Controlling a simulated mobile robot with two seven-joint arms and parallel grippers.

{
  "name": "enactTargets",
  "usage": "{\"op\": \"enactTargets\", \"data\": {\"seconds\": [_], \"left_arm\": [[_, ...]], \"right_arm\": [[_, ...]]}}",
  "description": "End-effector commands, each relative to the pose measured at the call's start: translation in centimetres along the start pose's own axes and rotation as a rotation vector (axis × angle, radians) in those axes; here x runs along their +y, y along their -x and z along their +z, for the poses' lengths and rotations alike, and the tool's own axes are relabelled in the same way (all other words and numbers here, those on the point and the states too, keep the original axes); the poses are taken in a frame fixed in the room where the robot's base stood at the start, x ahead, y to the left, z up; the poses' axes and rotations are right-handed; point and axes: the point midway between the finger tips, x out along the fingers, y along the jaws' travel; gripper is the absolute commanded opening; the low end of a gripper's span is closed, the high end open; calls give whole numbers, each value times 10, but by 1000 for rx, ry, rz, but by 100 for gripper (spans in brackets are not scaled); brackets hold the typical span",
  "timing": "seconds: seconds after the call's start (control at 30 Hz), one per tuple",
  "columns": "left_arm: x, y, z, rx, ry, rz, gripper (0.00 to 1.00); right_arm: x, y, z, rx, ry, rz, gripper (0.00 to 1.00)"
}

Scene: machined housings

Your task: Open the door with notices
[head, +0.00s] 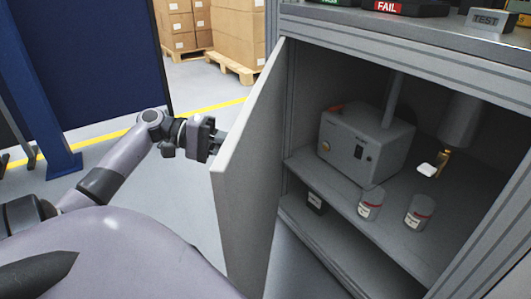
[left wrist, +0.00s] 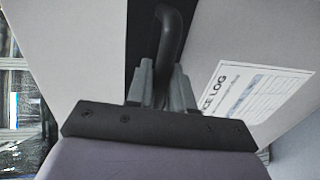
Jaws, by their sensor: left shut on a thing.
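The grey cabinet door (head: 250,150) stands swung open to the left of the cabinet, seen nearly edge-on in the head view. My left gripper (head: 216,145) is at the door's outer face. In the left wrist view its fingers (left wrist: 161,85) are shut around a dark curved handle (left wrist: 172,38). A white notice (left wrist: 250,90) with the words "CE LOG" showing is fixed to the door beside the handle, partly hidden by the gripper. The notice is out of sight in the head view. My right gripper is not in view.
The open cabinet holds a grey box-shaped device (head: 365,145), two small labelled containers (head: 370,204) (head: 419,211) and a dark item (head: 316,202) lower down. A FAIL block (head: 395,8) and a TEST block (head: 488,20) sit on top. Boxes on pallets (head: 233,40) stand behind.

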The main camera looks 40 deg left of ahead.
Motion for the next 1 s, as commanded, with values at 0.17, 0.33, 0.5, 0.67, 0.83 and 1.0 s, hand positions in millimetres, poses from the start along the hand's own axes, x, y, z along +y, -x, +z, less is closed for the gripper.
{"op": "enactTargets", "data": {"seconds": [0.17,0.33,0.5,0.67,0.83,1.0], "left_arm": [[-6,31,-5,-56,-13,1,0],[-10,54,-9,-105,-23,0,0],[-14,72,-13,-142,-31,1,0],[-16,83,-16,-167,-36,1,0],[-18,89,-18,-181,-40,0,0],[-18,92,-19,-187,-40,0,0]], "right_arm": [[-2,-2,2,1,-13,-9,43],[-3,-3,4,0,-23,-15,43],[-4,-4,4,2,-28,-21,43],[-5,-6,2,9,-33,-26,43],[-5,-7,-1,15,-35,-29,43],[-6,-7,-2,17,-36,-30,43]]}}
